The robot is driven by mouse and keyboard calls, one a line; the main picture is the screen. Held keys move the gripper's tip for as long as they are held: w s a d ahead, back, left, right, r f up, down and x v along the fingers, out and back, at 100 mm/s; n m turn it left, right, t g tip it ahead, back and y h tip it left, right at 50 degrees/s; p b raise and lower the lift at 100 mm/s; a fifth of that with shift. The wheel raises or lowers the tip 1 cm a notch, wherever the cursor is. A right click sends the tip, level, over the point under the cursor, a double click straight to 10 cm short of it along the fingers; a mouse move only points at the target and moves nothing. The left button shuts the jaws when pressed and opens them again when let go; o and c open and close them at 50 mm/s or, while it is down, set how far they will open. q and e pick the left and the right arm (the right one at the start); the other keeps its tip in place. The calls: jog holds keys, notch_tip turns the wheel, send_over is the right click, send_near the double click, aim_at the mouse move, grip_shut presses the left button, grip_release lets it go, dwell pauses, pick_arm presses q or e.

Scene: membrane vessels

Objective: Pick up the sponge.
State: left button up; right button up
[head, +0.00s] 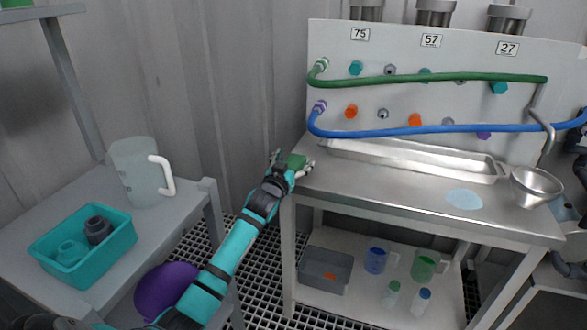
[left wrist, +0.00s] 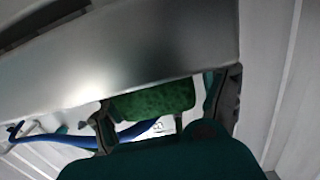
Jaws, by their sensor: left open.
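The green sponge (head: 296,161) is at the left end of the steel bench top. In the left wrist view the sponge (left wrist: 152,100) lies between the two fingers, with its lower part hidden by my gripper. My left gripper (head: 291,163) is open, with one finger on each side of the sponge. I cannot tell whether either finger touches it. In the left wrist view the gripper (left wrist: 165,110) shows dark fingertips left and right of the sponge. My right gripper is in neither view.
The steel bench (head: 400,178) holds a long tray (head: 410,158), a funnel (head: 534,187) and a light blue puddle-like patch (head: 464,199). Green (head: 430,79) and blue (head: 430,130) hoses hang on the panel behind. A jug (head: 135,172) and a teal bin (head: 83,270) stand on the left table.

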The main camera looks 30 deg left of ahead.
aim_at(295, 163)
pick_arm(q)
jog(key=c, duration=1.1)
jog(key=shift+o, duration=0.2)
jog(key=shift+r, duration=0.15)
jog(key=shift+r, duration=0.2)
notch_tip(295, 163, up, 3)
jog(key=shift+f+p, duration=0.1)
jog(key=shift+p, duration=0.5)
jog(key=shift+s+d, duration=0.4)
jog(key=shift+d, duration=0.2)
jog(key=s+d+r+p, duration=0.1)
jog(key=s+d, duration=0.8)
jog(key=d, duration=0.2)
jog(key=shift+s+d+r+p, duration=0.2)
jog(key=shift+r+p, duration=0.1)
jog(key=shift+p, duration=0.1)
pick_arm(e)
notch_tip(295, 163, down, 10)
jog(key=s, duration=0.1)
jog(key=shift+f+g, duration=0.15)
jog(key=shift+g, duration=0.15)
